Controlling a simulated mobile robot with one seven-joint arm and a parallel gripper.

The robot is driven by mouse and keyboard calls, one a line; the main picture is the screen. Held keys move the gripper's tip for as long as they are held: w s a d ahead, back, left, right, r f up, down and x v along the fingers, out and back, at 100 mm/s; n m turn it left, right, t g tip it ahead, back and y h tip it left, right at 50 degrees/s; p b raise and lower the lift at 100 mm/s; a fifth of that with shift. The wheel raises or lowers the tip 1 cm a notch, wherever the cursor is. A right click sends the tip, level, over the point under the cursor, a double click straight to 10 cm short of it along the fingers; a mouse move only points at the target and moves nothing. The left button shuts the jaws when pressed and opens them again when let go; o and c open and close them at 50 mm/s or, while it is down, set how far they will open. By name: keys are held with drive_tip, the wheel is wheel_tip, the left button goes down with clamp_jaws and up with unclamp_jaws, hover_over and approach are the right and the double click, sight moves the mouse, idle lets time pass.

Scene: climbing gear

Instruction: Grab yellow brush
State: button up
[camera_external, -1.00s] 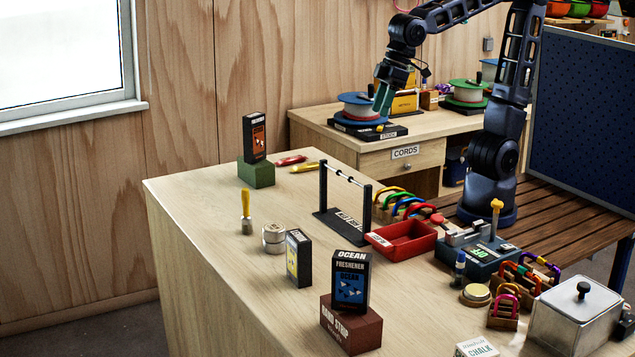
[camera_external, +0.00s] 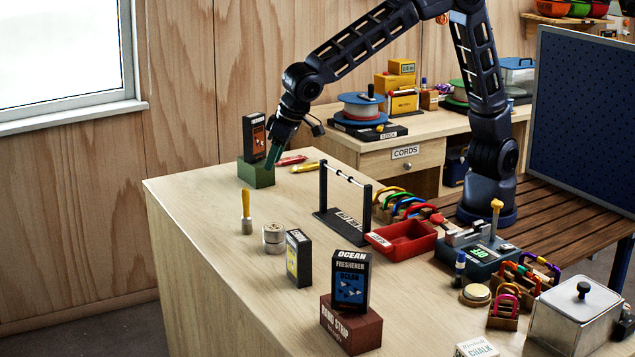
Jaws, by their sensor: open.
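The yellow brush (camera_external: 246,207) stands upright on the left part of the wooden workbench, its yellow handle up and its grey-brown head on the bench top. My gripper (camera_external: 271,163) is over the back left of the bench, pointing down. It is behind and a little right of the brush in the picture, higher up and apart from it. Its green fingers overlap the orange-fronted black box and the green block in the picture; I cannot tell whether they touch. The gripper is open, and I see nothing held in it.
Grey round tins (camera_external: 273,238) stand right of the brush, with a yellow-fronted box (camera_external: 298,258) beyond. The black box (camera_external: 254,137) on a green block (camera_external: 256,174), and red (camera_external: 291,160) and yellow (camera_external: 308,167) tools lie behind. The bench left of the brush is clear.

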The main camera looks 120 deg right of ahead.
sight(244, 216)
drive_tip(key=shift+m+h, duration=0.3)
drive_tip(key=shift+w+r+x, duration=0.15)
drive_tip(key=shift+w+x, duration=0.35)
drive_tip(key=shift+x, duration=2.15)
drive_tip(key=shift+w+r+x, duration=0.15)
drive_tip(key=shift+w+x, duration=0.4)
drive_tip(key=shift+x, duration=2.1)
drive_tip(key=shift+w+r+x, duration=0.15)
drive_tip(key=shift+w+x, duration=0.35)
drive_tip(key=shift+x, duration=2.15)
drive_tip(key=shift+a, duration=0.1)
clamp_jaws()
drive_tip(key=shift+r, duration=0.1)
